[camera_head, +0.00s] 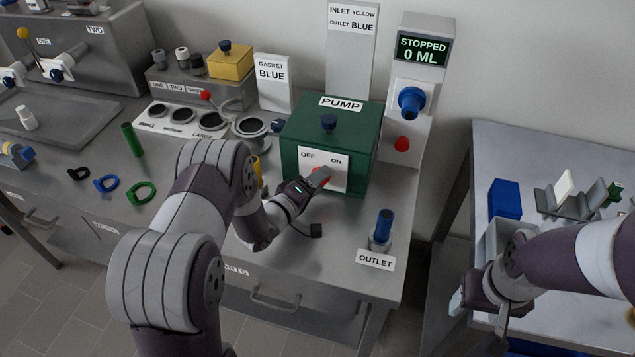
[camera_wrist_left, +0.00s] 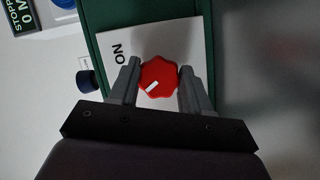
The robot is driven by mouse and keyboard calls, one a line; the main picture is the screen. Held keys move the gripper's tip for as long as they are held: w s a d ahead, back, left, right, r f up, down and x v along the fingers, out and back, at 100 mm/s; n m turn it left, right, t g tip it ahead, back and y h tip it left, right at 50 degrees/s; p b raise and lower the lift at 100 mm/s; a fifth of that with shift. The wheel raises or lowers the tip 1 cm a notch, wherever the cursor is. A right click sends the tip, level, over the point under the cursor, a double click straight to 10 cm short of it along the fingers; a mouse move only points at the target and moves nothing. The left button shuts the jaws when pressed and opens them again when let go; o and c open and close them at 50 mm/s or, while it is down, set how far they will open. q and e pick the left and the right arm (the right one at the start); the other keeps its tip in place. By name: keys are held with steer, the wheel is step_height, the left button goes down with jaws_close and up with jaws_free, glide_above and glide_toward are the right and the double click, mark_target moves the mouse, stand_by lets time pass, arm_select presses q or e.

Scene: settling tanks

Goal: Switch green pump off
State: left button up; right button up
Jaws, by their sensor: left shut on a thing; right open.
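The green pump (camera_head: 300,130) stands on the bench with a blue knob on top. Its white front panel (camera_head: 308,170) reads OFF at left and ON at right. My left gripper (camera_wrist_left: 160,82) is shut on the red switch knob (camera_wrist_left: 158,70), with one finger on each side. In the wrist view the knob's white mark points to the lower left and ON is at the upper left; OFF is not visible there. In the head view my gripper partly covers the knob (camera_head: 321,174). The display (camera_head: 423,50) reads STOPPED, 0 ML. My right gripper (camera_head: 470,296) is open at the right table.
The OUTLET fitting (camera_head: 380,238) with a blue top stands at the bench's front right. Green, blue and black rings (camera_head: 141,193) lie at the left. A blue block (camera_head: 505,198) sits on the right table, and a gap separates the two tables.

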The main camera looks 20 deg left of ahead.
arm_select(q)
steer(key=shift+n, duration=0.3)
stand_by(0.4)
steer(key=o, duration=1.1)
steer(key=shift+c, duration=0.2)
steer(key=v, duration=1.2)
steer(key=shift+s+a+f+b, duration=0.2)
steer(key=shift+s+a+b, duration=0.1)
steer(key=shift+b, duration=0.1)
